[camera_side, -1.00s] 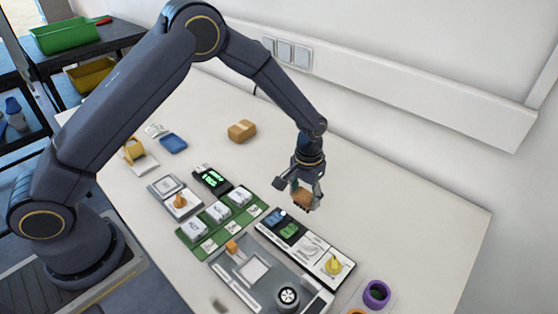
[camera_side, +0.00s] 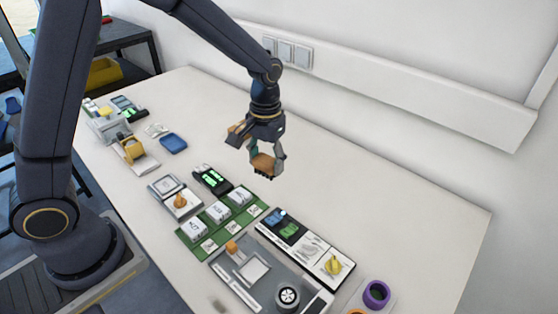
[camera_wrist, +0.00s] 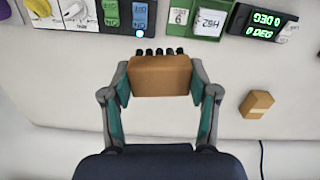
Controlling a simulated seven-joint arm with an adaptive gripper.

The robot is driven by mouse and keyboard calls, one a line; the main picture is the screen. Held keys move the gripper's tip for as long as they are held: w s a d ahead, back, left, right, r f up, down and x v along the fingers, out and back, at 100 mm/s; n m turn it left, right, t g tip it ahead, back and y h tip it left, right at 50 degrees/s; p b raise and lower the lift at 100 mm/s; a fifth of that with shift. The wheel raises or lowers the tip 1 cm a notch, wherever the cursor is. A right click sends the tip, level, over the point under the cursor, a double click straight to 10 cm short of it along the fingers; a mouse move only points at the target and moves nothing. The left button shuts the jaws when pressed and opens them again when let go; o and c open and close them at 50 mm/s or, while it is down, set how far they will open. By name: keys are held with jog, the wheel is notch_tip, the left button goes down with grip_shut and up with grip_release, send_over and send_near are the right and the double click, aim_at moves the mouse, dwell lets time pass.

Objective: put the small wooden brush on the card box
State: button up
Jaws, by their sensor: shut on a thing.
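The small wooden brush (camera_side: 263,164) has a brown block and dark bristles. My gripper (camera_side: 266,158) is shut on it and holds it above the table, bristles down in the side view. In the wrist view the brush (camera_wrist: 160,76) sits between the two fingers of my gripper (camera_wrist: 160,88), with its dark bristles along the upper edge.
A grey station with a round dial (camera_side: 287,296) and a panel with a yellow knob (camera_side: 333,265) lie at the front. Green-based white blocks (camera_side: 218,211) and a lit display (camera_side: 212,178) are left of them. A blue tray (camera_side: 173,143) lies farther back. The table right of my gripper is clear.

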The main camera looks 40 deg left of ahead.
jog(key=w+a+r+n, duration=0.15)
jog(key=a+n, duration=0.25)
jog(key=a, duration=1)
jog(key=w+a+n, duration=0.2)
jog(key=a+n, duration=0.1)
jog(key=a, duration=1)
send_over(235, 130)
jog(key=s, duration=0.1)
notch_tip(235, 130, down, 8)
jog(key=shift+d+f, duration=0.15)
jog(key=shift+f, duration=0.05)
jog(key=shift+w+a+f, duration=0.2)
jog(key=shift+w+f, duration=0.35)
jog(key=shift+f, duration=1.65)
jog(key=shift+f, duration=0.15)
jog(key=o, duration=1.2)
jog(key=shift+c, duration=0.2)
